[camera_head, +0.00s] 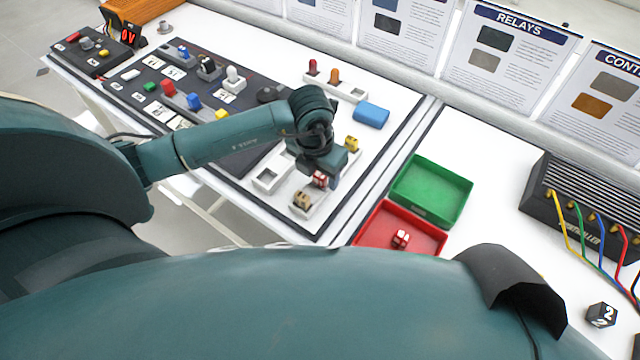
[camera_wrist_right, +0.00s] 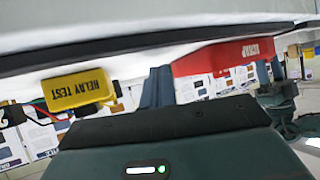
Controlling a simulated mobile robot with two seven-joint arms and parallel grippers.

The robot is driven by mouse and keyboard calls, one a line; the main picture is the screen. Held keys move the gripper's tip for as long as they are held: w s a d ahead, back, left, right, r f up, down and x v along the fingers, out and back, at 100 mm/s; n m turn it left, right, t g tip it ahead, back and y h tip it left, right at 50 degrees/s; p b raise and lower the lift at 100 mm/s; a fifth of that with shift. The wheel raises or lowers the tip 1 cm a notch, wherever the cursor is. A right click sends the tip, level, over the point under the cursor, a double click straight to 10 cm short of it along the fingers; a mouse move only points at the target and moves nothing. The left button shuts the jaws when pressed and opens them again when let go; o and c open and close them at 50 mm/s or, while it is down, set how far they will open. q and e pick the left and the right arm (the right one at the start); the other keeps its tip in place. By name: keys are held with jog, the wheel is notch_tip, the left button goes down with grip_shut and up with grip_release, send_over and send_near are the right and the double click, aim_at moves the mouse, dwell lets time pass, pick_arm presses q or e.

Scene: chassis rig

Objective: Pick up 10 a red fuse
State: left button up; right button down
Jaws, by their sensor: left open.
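A red fuse (camera_head: 319,179) with white markings sits at the white socket strip on the board, right at the left gripper's fingers. My left gripper (camera_head: 328,174) is open and points down over it; its fingers partly hide the fuse. A tan fuse (camera_head: 302,200) sits on the same strip nearer me, and a yellow one (camera_head: 351,143) at its far end. Another red and white piece (camera_head: 400,238) lies in the red tray (camera_head: 372,231). In the right wrist view a dark finger-like part of my right gripper (camera_wrist_right: 158,88) shows; its opening cannot be made out.
A green tray (camera_head: 431,190) stands behind the red one. A black box with coloured cables (camera_head: 579,205) is at the right. A blue block (camera_head: 371,113) lies on the board. In the right wrist view, an upside-down yellow RELAY TEST box (camera_wrist_right: 78,88) and red SCRAP bin (camera_wrist_right: 225,56) show.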

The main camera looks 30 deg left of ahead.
pick_arm(q)
jog(key=shift+r, duration=0.1)
jog(key=c, duration=1)
jog(key=shift+c, duration=0.2)
